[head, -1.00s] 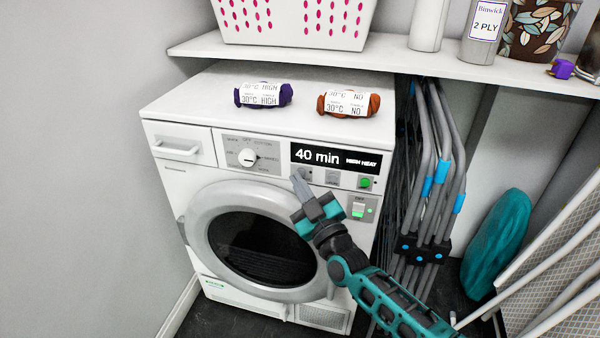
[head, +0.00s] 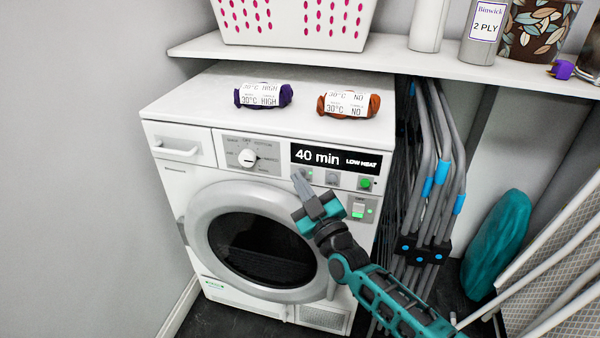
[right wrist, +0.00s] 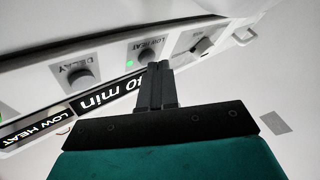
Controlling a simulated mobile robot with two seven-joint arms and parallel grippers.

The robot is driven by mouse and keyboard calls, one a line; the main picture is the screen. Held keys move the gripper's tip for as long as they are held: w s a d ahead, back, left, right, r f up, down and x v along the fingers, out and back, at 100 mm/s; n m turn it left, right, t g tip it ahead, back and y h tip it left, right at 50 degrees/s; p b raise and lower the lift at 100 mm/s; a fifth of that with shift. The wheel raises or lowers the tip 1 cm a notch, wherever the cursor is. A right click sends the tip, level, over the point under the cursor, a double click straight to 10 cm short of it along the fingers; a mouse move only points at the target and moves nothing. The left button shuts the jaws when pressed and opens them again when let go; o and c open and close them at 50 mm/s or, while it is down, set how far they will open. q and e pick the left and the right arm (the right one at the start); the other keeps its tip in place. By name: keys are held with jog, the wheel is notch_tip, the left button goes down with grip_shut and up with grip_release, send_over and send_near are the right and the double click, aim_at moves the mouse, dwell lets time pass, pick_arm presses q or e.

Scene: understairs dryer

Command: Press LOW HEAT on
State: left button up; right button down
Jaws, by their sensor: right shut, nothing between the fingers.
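The white dryer (head: 165,215) has a panel whose display (head: 340,159) reads "40 min" and "LOW HEAT". The LOW HEAT button (right wrist: 148,54) shows in the right wrist view, with a lit green light (right wrist: 129,63) beside it. My right gripper (head: 297,175) is shut and empty, its fingertips right at this button. In the right wrist view the fingertips overlap the button's lower edge; I cannot tell whether they touch it. In the head view the gripper partly hides the button. My left gripper is not in view.
A dial (head: 247,157), a green-lit button (head: 365,183) and a switch (head: 358,211) are also on the panel. Purple (head: 263,95) and orange (head: 348,104) rolled cloths lie on top. Folded racks (head: 440,170) stand at right.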

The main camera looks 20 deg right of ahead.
jog(key=shift+s+a, duration=0.25)
jog(key=shift+s, duration=0.1)
jog(key=shift+s+p, duration=0.1)
jog(key=shift+p, duration=0.25)
jog(key=s+a+p, duration=0.1)
jog(key=s, duration=0.1)
jog(key=s+a+p, duration=0.2)
jog(key=shift+s+a, duration=0.15)
jog(key=shift+s, duration=0.25)
